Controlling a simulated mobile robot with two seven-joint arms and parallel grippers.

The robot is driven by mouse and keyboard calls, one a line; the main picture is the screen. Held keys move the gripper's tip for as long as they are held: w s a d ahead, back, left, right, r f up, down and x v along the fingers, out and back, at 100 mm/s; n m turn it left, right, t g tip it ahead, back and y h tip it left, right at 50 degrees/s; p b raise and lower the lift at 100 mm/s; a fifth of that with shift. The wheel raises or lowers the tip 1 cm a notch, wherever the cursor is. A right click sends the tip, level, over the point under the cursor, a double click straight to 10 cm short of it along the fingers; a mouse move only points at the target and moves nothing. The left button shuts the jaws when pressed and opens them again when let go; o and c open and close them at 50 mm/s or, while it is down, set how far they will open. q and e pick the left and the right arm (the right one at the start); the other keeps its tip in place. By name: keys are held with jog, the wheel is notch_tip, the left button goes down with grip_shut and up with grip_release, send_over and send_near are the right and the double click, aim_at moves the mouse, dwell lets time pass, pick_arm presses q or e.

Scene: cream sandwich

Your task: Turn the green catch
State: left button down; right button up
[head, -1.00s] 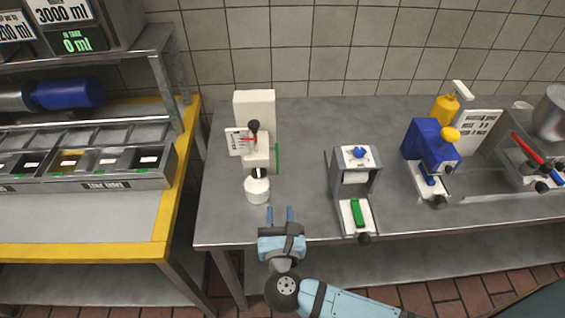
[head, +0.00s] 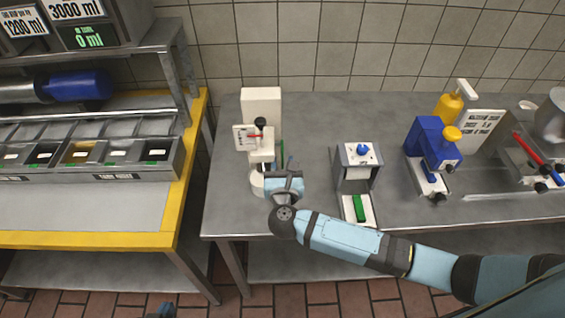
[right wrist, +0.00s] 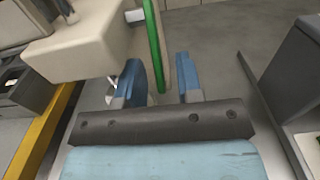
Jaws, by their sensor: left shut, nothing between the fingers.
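The green catch (head: 282,150) is a thin upright green strip on the right side of the white dispenser (head: 261,108). It also shows in the right wrist view (right wrist: 154,45) as a long green bar beside the cream housing. My right gripper (head: 279,169) is at the front of the dispenser, close to the strip. In the right wrist view its blue fingers (right wrist: 160,68) are spread apart, with the strip's lower end appearing between them; contact cannot be told. My left gripper (head: 165,310) shows only slightly at the bottom edge, shut and empty.
A grey-and-white device (head: 358,168) with a green block (head: 359,208) stands to the right. A blue machine (head: 432,148) and yellow bottle (head: 447,106) stand further right. A yellow-edged bin counter (head: 185,185) is at left. Bare tabletop (head: 315,130) lies between the devices.

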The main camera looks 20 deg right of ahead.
pick_arm(q)
jog(key=shift+f, duration=0.1)
